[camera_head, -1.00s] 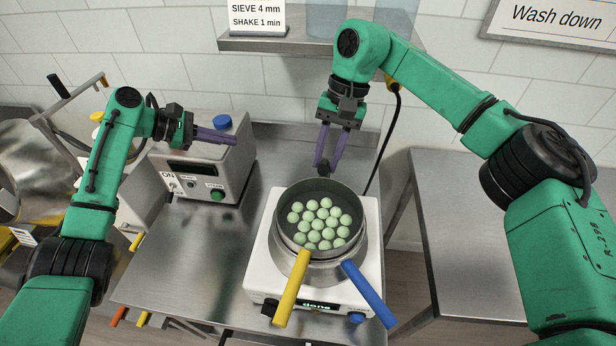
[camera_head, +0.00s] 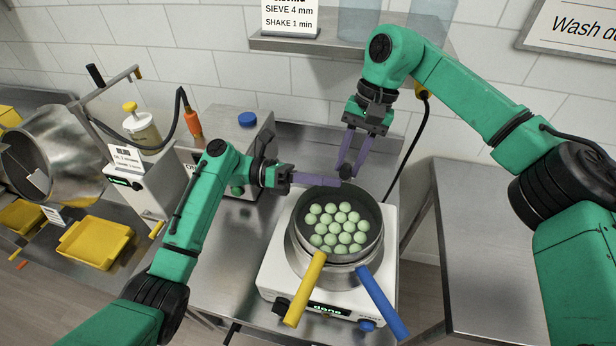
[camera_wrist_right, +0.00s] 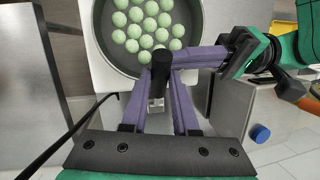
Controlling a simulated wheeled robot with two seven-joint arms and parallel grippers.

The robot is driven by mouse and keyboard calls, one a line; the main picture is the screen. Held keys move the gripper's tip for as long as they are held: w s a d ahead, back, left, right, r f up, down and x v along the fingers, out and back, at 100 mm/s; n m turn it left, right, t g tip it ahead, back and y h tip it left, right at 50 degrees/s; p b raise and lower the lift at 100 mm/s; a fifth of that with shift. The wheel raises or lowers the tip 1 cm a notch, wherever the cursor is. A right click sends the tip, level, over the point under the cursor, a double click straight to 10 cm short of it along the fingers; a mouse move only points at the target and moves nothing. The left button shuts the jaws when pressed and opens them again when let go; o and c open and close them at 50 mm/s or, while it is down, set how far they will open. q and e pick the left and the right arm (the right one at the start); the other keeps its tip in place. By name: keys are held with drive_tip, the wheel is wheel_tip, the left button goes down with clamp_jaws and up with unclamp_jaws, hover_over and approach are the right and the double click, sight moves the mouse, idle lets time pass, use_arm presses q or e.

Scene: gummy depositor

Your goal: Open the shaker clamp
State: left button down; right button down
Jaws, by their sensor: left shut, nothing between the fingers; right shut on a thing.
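The shaker (camera_head: 272,272) is a white unit with "done" on its display. A metal sieve pan (camera_head: 379,222) of pale green gummies sits on it. The clamp's black knob (camera_head: 346,172) stands at the pan's back rim; it also shows in the right wrist view (camera_wrist_right: 161,60). My right gripper (camera_head: 348,166) is shut on this knob, its purple fingers reaching down from behind. My left gripper (camera_head: 336,182) is shut and empty, its fingers pointing right, with the tips close beside the knob. In the right wrist view the left fingers (camera_wrist_right: 190,59) reach to the knob; contact is unclear.
A yellow handle (camera_head: 305,290) and a blue handle (camera_head: 382,302) stick out at the front of the pan. A control box (camera_head: 238,185) stands behind my left arm. A drum (camera_head: 70,155) and yellow trays (camera_head: 95,243) are at the left. The right table (camera_head: 485,240) is clear.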

use_arm(q)
drive_tip(key=shift+d, duration=0.2)
drive_tip(key=shift+w+d+r, duration=0.1)
drive_tip(key=shift+w+r, duration=0.25)
drive_tip(key=shift+r, duration=0.35)
use_arm(e)
drive_tip(key=c, duration=0.7)
unclamp_jaws()
use_arm(q)
drive_tip(key=shift+d, duration=0.1)
use_arm(e)
drive_tip(key=shift+f, duration=0.1)
use_arm(q)
drive_tip(key=shift+f, duration=0.15)
